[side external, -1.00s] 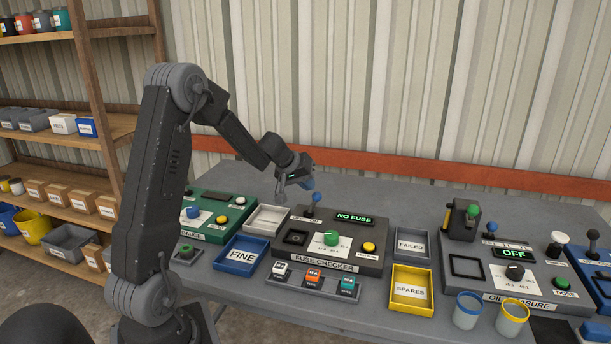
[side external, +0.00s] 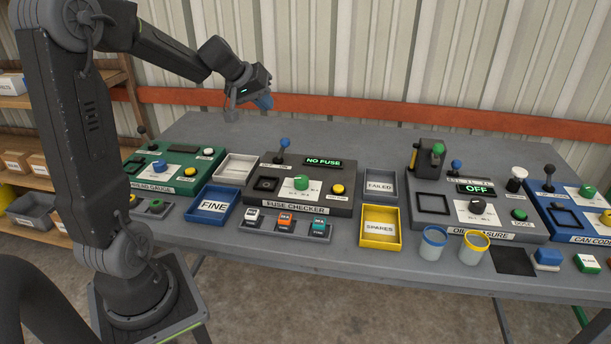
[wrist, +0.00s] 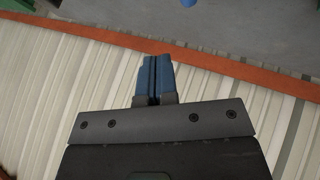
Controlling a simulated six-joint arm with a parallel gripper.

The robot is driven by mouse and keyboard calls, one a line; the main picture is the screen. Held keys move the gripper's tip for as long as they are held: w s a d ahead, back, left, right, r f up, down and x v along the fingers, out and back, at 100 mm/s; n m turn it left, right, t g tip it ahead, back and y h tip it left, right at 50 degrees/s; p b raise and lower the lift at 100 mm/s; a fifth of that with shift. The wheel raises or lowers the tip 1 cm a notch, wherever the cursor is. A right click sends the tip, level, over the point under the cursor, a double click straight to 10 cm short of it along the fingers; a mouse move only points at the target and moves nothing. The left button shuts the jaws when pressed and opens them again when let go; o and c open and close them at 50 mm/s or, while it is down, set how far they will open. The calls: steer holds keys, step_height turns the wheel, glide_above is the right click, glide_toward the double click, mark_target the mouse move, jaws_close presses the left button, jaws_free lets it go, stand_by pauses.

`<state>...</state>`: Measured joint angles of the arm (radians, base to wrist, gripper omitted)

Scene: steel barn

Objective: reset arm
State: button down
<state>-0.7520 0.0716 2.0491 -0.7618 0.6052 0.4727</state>
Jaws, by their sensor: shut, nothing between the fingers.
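My gripper (side external: 264,102) is raised above the back of the table, behind the fuse checker. In the wrist view its blue fingers (wrist: 155,62) are together with nothing between them. They point over the orange rail and the table's back edge. The fuse checker (side external: 318,204) reads NO FUSE, with a green dial, a yellow button and a blue-topped lever. Several fuses, including a white one (side external: 252,217), an orange one (side external: 285,221) and a teal one (side external: 318,230), stand in a rack in front of it.
Around it are the blue FINE tray (side external: 190,215), a white tray (side external: 238,167), the FAILED tray (side external: 381,198) and the yellow SPARES tray (side external: 379,242). The oil measure (side external: 470,233) and two cups (side external: 433,250) stand right. The table's back strip (side external: 340,137) is clear.

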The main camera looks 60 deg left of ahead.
steer(key=s+d+r+m+g+h, duration=0.1)
steer(key=s+d+m, duration=0.2)
steer(key=d, duration=0.7)
steer(key=s+d+r+m, duration=0.2)
steer(key=s+d, duration=0.1)
steer(key=d, duration=0.6)
steer(key=s+d+f+m, duration=0.1)
steer(key=s+d+m, duration=0.1)
steer(key=s+d, duration=0.2)
steer(key=s+d+f+m+g, duration=0.1)
steer(key=s+d, duration=0.3)
steer(key=s, duration=0.4)
steer(key=shift+s+d+f+m, duration=0.3)
steer(key=shift+s+m, duration=0.1)
steer(key=shift+m, duration=0.3)
